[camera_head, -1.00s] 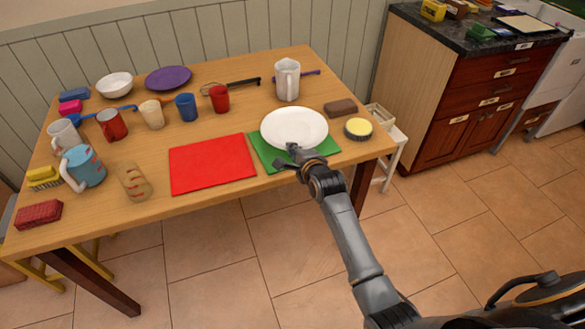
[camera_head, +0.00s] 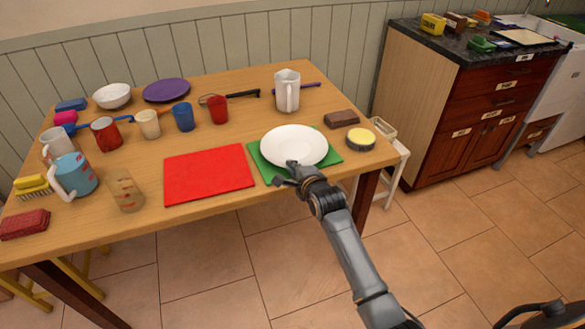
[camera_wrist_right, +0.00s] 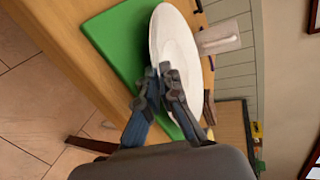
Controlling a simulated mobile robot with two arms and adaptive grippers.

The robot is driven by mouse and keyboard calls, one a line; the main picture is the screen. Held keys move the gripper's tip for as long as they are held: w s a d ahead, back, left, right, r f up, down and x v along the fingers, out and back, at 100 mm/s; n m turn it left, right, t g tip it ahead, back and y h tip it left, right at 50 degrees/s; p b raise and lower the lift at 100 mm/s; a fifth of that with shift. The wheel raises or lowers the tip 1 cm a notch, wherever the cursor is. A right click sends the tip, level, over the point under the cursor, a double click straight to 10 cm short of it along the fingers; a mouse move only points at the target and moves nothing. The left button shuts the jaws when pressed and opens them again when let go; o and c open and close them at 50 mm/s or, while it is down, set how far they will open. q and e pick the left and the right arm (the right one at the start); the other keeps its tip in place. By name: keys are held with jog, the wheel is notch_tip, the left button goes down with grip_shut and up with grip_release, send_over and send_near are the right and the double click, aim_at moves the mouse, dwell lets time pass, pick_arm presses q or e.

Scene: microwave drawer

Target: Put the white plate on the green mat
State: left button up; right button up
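The white plate (camera_head: 294,145) is over the green mat (camera_head: 268,174), covering much of it and reaching past its far edge in the head view. My right gripper (camera_head: 296,170) is at the plate's near rim. In the right wrist view, its two fingertips (camera_wrist_right: 164,72) are close together on the rim of the plate (camera_wrist_right: 176,42), with the green mat (camera_wrist_right: 120,48) right beside it. The plate looks nearly level. Whether it rests fully on the mat is hard to tell. My left gripper is not in view.
A red mat (camera_head: 208,174) lies left of the green mat. A yellow-topped round tin (camera_head: 360,138) and a brown block (camera_head: 341,118) are close on the right. A white pitcher (camera_head: 287,90) stands behind. Several cups and a purple plate (camera_head: 167,90) fill the left and back.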

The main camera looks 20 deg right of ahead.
jog(key=shift+o, duration=0.9)
jog(key=shift+s+r, duration=0.1)
jog(key=shift+r, duration=0.05)
jog(key=p+v, duration=0.1)
jog(key=v, duration=1)
jog(key=shift+s+r, duration=0.2)
jog(key=shift+s, duration=0.2)
jog(key=s+a+f+n+g, duration=0.1)
jog(key=s+f+n+g, duration=0.35)
jog(key=f, duration=1.15)
jog(key=s+a+f+n+g, duration=0.15)
jog(key=s+f+n, duration=0.45)
jog(key=f, duration=1)
jog(key=s+d+f+n+g, duration=0.1)
jog(key=s+f, duration=0.5)
jog(key=s, duration=0.6)
jog(key=s+d+f+n+g, duration=0.2)
jog(key=s+f+n, duration=0.4)
jog(key=s, duration=0.7)
jog(key=s+d+f+n+g, duration=0.1)
jog(key=s+f+n+g, duration=0.3)
jog(key=s+f, duration=0.4)
jog(key=s, duration=0.5)
jog(key=shift+d+f+h, duration=0.15)
jog(key=shift+d+h, duration=0.05)
jog(key=shift+h, duration=0.2)
